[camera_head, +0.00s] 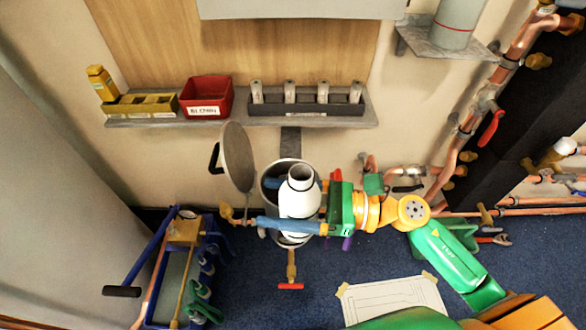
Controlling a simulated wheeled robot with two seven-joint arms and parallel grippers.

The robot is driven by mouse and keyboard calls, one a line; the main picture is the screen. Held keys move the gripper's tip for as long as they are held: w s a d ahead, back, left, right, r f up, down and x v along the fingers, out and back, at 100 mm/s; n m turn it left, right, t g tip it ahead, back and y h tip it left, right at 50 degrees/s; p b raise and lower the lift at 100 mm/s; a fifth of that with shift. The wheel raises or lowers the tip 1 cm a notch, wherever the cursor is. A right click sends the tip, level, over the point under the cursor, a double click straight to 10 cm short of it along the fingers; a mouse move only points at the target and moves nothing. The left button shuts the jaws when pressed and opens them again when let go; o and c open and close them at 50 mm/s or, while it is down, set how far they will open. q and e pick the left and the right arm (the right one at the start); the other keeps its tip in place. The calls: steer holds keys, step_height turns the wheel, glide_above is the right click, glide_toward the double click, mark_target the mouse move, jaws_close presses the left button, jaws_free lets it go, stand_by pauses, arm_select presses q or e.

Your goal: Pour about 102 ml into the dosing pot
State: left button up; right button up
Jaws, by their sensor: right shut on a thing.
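The dosing pot (268,197) is a grey metal cylinder at the wall in the middle of the view. Its round lid (238,157) stands open on the left side. My right gripper (290,206) comes in from the right and is shut on a white bottle (299,204). The bottle is in front of or over the pot and hides much of its opening. Its neck points up the picture and it looks about upright; a slight tilt cannot be ruled out. No stream of liquid shows. My left gripper is not in view.
A wall shelf (240,121) above the pot holds a red bin (206,96), a yellow tray and a grey rack. A red-handled valve (290,286) is below the pot. A blue caddy (155,310) stands lower left. Copper pipes (461,130) run along the right.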

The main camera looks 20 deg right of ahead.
steer(key=shift+w+m+g+h+p, duration=0.2)
steer(key=shift+m+g+p, duration=0.45)
steer(key=shift+m+p, duration=1.85)
steer(key=shift+w+m+g+h+p, duration=0.25)
steer(key=shift+m+g+p, duration=0.35)
steer(key=shift+m+p, duration=1.85)
steer(key=shift+w+m+g+h+p, duration=0.2)
steer(key=shift+m+g+p, duration=0.45)
steer(key=shift+m+p, duration=1.85)
